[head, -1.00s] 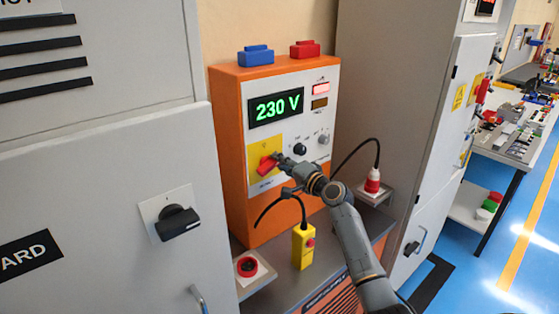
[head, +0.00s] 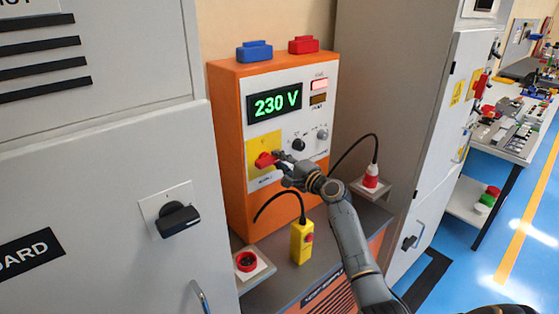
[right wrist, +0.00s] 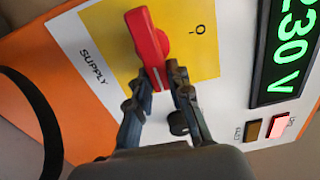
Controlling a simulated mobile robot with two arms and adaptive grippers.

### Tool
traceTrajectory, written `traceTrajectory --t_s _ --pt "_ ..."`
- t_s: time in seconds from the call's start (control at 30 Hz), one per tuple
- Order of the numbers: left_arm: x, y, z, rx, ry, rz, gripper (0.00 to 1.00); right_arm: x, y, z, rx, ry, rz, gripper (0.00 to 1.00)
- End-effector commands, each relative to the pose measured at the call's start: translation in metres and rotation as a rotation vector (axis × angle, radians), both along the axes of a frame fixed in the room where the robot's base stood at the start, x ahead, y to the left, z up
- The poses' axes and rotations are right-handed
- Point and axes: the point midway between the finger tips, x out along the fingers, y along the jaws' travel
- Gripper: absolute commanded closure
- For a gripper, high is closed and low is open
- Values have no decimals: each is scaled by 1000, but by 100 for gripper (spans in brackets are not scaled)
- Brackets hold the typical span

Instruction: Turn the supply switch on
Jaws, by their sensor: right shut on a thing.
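The supply switch is a red rotary handle (head: 264,160) on a yellow plate (head: 256,143) on the front of the orange supply unit (head: 229,150). In the head view the handle lies nearly level. In the right wrist view the red handle (right wrist: 147,36) stands out over the yellow plate, with an "O" mark and the word SUPPLY nearby. My right gripper (head: 281,161) is shut on the handle's right end; its fingers (right wrist: 160,80) flank that end in the wrist view. The display (head: 274,104) reads 230 V. My left gripper is out of view.
A black knob (head: 299,145) and a grey knob (head: 322,134) sit right of the switch. A yellow pendant (head: 301,243) with a cable stands below. A red plug (head: 371,176) is at the right. Grey cabinets flank the unit.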

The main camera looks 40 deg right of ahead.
Motion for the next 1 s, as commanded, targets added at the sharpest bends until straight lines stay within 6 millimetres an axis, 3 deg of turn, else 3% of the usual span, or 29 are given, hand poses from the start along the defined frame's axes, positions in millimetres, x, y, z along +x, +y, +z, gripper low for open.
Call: traceTrajectory --t_s 0.13,0.17,0.23,0.27,0.67,1.0 --pt "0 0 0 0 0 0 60 0 0 -1 5 0 -1 100" --pt "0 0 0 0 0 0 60 0 0 -1 4 0 -1 75" --pt "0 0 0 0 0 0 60 0 0 -1 4 0 -1 61" --pt "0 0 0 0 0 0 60 0 0 -1 4 0 -1 58" --pt "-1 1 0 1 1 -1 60 -7 -1 -1 1 1 0 58" --pt "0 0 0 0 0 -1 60 -71 -6 -2 -1 3 0 58"
